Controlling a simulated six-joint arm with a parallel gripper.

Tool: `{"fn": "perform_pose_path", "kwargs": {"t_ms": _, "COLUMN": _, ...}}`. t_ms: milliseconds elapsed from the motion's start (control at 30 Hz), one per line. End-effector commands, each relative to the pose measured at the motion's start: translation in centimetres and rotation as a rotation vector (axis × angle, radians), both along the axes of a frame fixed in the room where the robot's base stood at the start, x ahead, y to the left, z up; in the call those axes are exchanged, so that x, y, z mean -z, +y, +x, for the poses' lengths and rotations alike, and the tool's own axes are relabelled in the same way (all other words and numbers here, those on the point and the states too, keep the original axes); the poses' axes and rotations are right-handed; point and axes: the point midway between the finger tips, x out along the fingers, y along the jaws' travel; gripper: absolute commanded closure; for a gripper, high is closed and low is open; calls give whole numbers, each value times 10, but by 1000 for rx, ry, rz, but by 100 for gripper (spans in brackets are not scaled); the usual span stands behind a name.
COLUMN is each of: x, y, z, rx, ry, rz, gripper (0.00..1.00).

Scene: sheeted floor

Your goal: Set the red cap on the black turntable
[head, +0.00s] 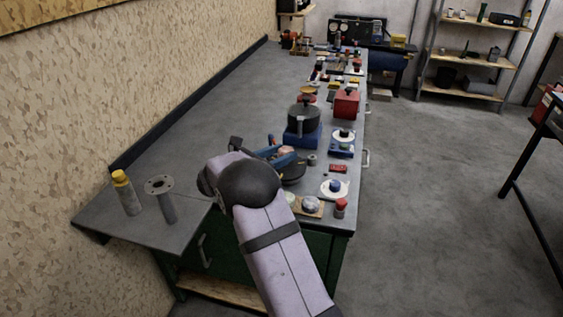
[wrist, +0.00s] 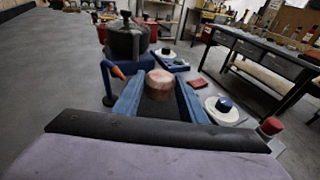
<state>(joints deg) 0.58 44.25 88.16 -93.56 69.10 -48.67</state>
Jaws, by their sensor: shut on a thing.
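The red cap (wrist: 160,82) looks like a short, round, pale reddish piece between the two blue fingers in the wrist view. It also shows small in the head view (head: 286,151). My gripper (head: 284,157) is shut on it; the fingers also fill the middle of the wrist view (wrist: 158,88). The black turntable (head: 295,174) is a dark, round, low shape just below and beside the fingers in the head view, partly hidden by my gripper and arm. I cannot tell whether the cap touches it.
A black pot (head: 304,117) on a blue stand (head: 303,138) is just beyond. A white plate with a blue knob (head: 334,188), a small red block (head: 338,169) and a red-topped jar (head: 340,207) stand to the right.

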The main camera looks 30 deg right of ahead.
Motion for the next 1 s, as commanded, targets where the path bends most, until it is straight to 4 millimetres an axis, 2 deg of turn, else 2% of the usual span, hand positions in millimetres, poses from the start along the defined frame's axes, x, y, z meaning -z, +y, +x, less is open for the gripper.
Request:
{"fn": "perform_pose_path", "kwargs": {"t_ms": 233, "x": 28, "y": 0, "z": 0, "rx": 1, "ry": 2, "rz": -1, "gripper": 88}}
{"fn": "perform_pose_path", "kwargs": {"t_ms": 667, "x": 34, "y": 0, "z": 0, "rx": 0, "ry": 0, "rz": 0, "gripper": 88}}
{"fn": "perform_pose_path", "kwargs": {"t_ms": 700, "x": 34, "y": 0, "z": 0, "rx": 0, "ry": 1, "rz": 1, "gripper": 58}}
{"fn": "perform_pose_path", "kwargs": {"t_ms": 767, "x": 34, "y": 0, "z": 0, "rx": 0, "ry": 1, "rz": 1, "gripper": 44}}
{"fn": "perform_pose_path", "kwargs": {"t_ms": 1000, "x": 34, "y": 0, "z": 0, "rx": 1, "ry": 1, "rz": 1, "gripper": 44}}
